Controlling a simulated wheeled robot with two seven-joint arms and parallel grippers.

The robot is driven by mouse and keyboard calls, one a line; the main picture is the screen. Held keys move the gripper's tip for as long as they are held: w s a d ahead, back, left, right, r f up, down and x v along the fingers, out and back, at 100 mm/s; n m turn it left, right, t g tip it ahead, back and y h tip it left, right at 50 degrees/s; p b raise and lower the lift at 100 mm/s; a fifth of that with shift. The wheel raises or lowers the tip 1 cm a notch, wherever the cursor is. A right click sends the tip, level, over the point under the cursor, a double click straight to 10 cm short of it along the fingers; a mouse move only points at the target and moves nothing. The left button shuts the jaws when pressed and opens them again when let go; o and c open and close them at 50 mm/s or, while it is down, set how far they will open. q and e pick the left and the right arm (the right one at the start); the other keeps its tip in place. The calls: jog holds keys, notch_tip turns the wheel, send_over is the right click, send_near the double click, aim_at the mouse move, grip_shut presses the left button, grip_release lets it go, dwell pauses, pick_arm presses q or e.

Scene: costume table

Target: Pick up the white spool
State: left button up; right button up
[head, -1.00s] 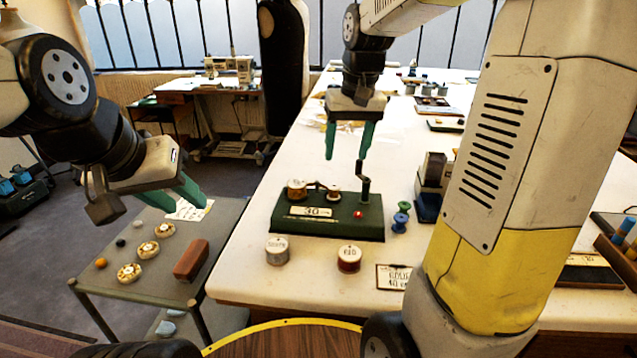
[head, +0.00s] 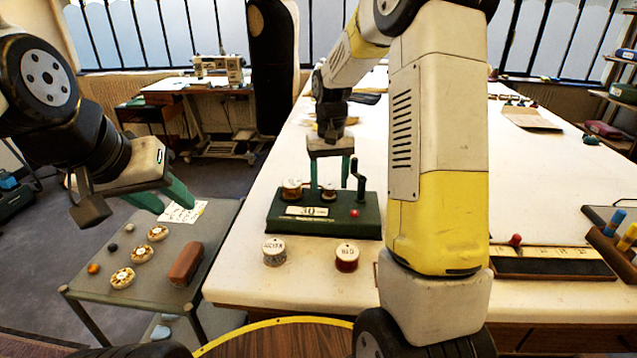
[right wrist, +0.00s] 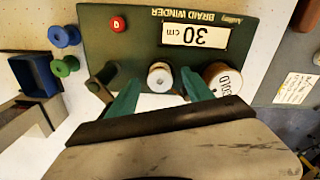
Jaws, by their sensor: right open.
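A small white-topped spool (right wrist: 160,75) stands on the green braid winder (right wrist: 130,45) in the right wrist view; it also shows in the head view (head: 328,194). My right gripper (head: 329,186) is open above the winder, its green fingers on either side of this spool. I cannot tell whether they touch it. A larger labelled spool (right wrist: 222,78) stands beside it on the winder, close to one finger. A pale labelled spool (head: 274,251) stands on the table in front of the winder.
A dark red spool (head: 347,256) stands on the table's front part. The winder's crank (head: 358,180) rises close to my right gripper. Blue (right wrist: 65,35) and green (right wrist: 62,66) spools and a blue box (right wrist: 38,78) lie beside the winder. The side table (head: 215,225) holds several small items.

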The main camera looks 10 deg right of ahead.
jog(key=shift+f, duration=0.45)
jog(key=shift+c, duration=0.2)
grip_shut()
jog(key=shift+r, duration=0.1)
